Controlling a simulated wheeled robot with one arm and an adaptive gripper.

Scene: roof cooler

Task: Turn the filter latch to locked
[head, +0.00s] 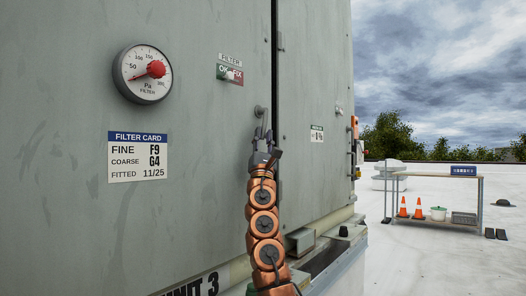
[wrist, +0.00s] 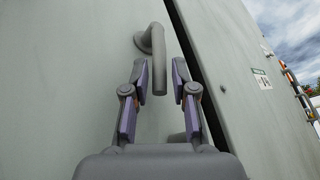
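A grey lever handle (head: 260,112) is mounted on the left door of the unit, near the dark door seam; I see no locked marking beside it. In the wrist view the handle (wrist: 157,62) bends and its bar hangs down between my fingers. My gripper (head: 262,137) reaches up to it from below. In the wrist view my gripper (wrist: 161,78) is open, one finger on each side of the bar, with a visible gap to each. A FILTER plate (head: 230,74) in green and red with a pale knob sits up and left of the handle.
A round filter gauge (head: 143,73) and a filter card (head: 138,157) are on the left door. A small label (head: 317,134) is on the right panel. A ledge (head: 330,255) runs along the unit's foot. A table (head: 440,176) with cones stands on the open roof at right.

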